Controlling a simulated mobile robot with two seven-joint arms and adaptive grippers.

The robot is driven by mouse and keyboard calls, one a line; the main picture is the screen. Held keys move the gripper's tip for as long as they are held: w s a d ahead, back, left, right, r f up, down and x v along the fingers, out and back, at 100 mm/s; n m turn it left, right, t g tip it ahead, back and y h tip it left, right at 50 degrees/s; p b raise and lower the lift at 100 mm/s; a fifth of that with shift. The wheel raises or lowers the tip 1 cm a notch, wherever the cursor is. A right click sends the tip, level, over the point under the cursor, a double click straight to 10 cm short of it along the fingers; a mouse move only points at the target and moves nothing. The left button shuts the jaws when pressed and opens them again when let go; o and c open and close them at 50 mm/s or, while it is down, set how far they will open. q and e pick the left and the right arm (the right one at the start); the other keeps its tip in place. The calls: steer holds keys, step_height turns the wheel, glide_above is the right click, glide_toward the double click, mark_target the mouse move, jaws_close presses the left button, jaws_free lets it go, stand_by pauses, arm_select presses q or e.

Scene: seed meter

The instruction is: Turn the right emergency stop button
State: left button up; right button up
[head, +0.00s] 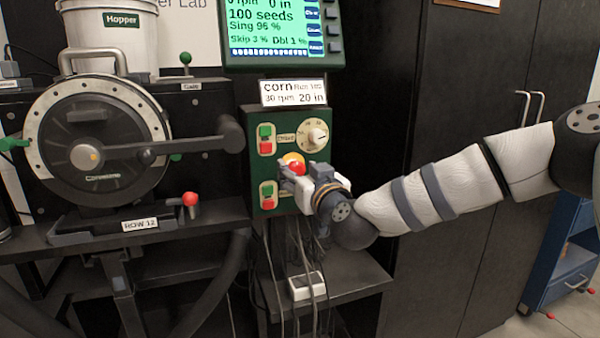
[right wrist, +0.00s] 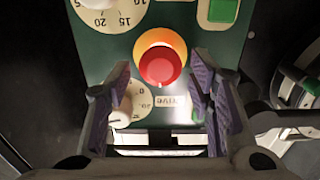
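The emergency stop button (head: 297,167) is a round red cap on an orange-yellow collar, on the green control box (head: 318,122). In the right wrist view the button (right wrist: 160,65) faces the camera between my right gripper's fingers. My right gripper (head: 300,184) is at the front of the box, just below and partly over the button in the head view. In the right wrist view its purple-grey finger pads (right wrist: 153,82) are wide apart, with clear gaps on both sides of the red cap. My left gripper is not in view.
Dials (head: 313,135) and green-red switch pairs (head: 266,139) sit close to the button on the box. A seed meter (head: 90,150) with a crank stands at left. Cables hang below the box over a shelf (head: 345,275). Dark cabinets (head: 440,75) stand behind my right arm.

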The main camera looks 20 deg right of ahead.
steer(key=c, duration=0.8)
